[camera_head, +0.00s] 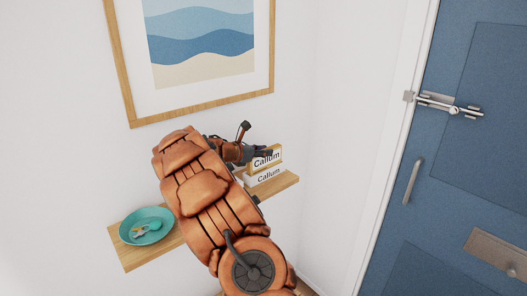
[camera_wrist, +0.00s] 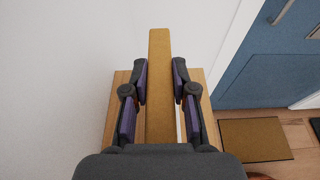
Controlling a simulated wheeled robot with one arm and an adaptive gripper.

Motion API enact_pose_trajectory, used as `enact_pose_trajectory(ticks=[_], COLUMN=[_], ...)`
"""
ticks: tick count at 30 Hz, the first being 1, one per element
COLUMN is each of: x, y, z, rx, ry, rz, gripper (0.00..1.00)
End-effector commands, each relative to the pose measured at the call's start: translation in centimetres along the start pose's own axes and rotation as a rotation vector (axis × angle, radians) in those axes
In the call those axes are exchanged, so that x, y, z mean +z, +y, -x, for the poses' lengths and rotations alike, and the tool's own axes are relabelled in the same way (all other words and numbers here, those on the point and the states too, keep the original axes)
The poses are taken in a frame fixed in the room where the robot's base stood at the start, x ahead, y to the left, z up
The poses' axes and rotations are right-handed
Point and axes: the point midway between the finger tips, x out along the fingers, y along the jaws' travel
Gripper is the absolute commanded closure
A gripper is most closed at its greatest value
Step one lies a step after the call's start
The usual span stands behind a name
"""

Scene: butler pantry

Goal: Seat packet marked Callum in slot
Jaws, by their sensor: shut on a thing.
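The packet marked Callum (camera_head: 266,162) is tan-edged with a white label, and stands upright at the right part of the wall shelf. Directly below it is a white slot holder (camera_head: 268,177), also marked Callum. The packet's lower edge meets the holder in the picture; I cannot tell how deep it sits. My gripper (camera_head: 261,153) is shut on the packet near its top. In the wrist view the packet's tan edge (camera_wrist: 159,50) runs between my two fingers (camera_wrist: 160,82). A thin white strip shows below, beside the packet; the rest of the holder is hidden.
The wooden shelf (camera_head: 148,252) carries a teal bowl (camera_head: 147,226) with small items at its left end. A framed wave picture (camera_head: 200,50) hangs above. A blue door (camera_head: 470,120) is at right, with a doormat (camera_wrist: 253,139) on the floor.

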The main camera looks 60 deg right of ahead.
Motion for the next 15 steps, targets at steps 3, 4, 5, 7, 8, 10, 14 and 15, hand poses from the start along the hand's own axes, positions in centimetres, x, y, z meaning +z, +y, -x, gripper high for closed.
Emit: enact_pose_trajectory(ticks=[3,4,5,7,8,10,14,15], x=[-0.26,-0.32,-0.38,-0.51,-0.57,-0.70,-0.95,-1.02], y=[0.00,0.00,0.01,0.00,0.00,0.00,0.00,0.00], z=[-0.09,-0.11,-0.12,-0.17,-0.19,-0.23,-0.31,-0.33], rx=[0.000,0.000,0.000,0.000,0.000,0.000,0.000,0.000], ry=[0.000,0.000,-0.001,0.000,0.000,-0.001,-0.001,-0.001], rz=[0.000,0.000,0.000,0.000,0.001,0.001,0.000,0.000], gripper=[1.00,1.00,1.00,1.00,1.00,1.00,1.00,1.00])
